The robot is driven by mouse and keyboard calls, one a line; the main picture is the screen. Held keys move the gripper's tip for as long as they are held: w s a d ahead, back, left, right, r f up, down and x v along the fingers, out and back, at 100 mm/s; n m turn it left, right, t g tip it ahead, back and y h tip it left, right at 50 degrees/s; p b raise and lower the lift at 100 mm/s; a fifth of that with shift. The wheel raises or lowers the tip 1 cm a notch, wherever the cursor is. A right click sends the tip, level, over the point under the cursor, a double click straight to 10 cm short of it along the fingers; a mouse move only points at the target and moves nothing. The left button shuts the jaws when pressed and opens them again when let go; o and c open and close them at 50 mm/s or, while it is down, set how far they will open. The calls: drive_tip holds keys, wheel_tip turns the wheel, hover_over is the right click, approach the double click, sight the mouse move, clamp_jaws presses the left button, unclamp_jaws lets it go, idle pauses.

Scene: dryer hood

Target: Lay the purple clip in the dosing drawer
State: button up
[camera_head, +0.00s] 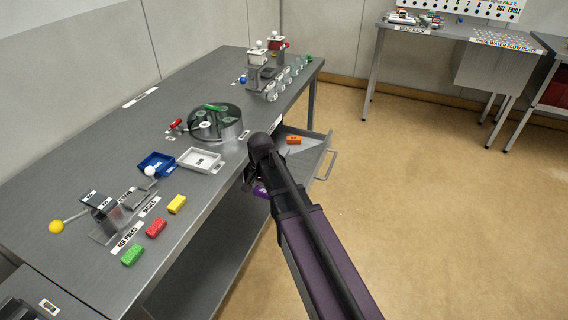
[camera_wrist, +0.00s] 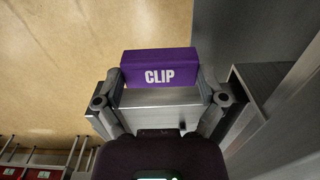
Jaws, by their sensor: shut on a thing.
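My gripper (camera_wrist: 162,80) is shut on the purple clip (camera_wrist: 160,62), a block marked CLIP, with one finger at each end of it. In the head view the clip (camera_head: 260,190) shows only in part, beside the bench's front edge and below my dark wrist. My gripper (camera_head: 254,183) is mostly hidden there by my arm. The open drawer (camera_head: 317,150) sticks out from the bench front, beyond my wrist, with a handle on its front. An orange block (camera_head: 293,140) lies in it. My arm hides the drawer's near part.
The floor at right is clear.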

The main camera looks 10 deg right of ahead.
drive_tip(key=shift+w+a+f, duration=0.1)
drive_tip(key=shift+a+f, duration=0.05)
drive_tip(key=shift+w, duration=0.1)
drive_tip(key=w+d, duration=0.2)
drive_tip(key=w, duration=0.2)
drive_tip(key=w+d+f+b, duration=0.1)
drive_tip(key=w+d, duration=0.1)
drive_tip(key=w, duration=0.3)
drive_tip(key=w+d, duration=0.2)
drive_tip(key=w, duration=0.3)
drive_tip(key=shift+w+d+f, duration=0.25)
drive_tip(key=shift+d, duration=0.05)
drive_tip(key=shift+b, duration=0.3)
drive_tip(key=shift+f+b, duration=1.7)
drive_tip(key=shift+f, duration=0.05)
drive_tip(key=shift+f, duration=0.2)
drive_tip(key=o, duration=0.5)
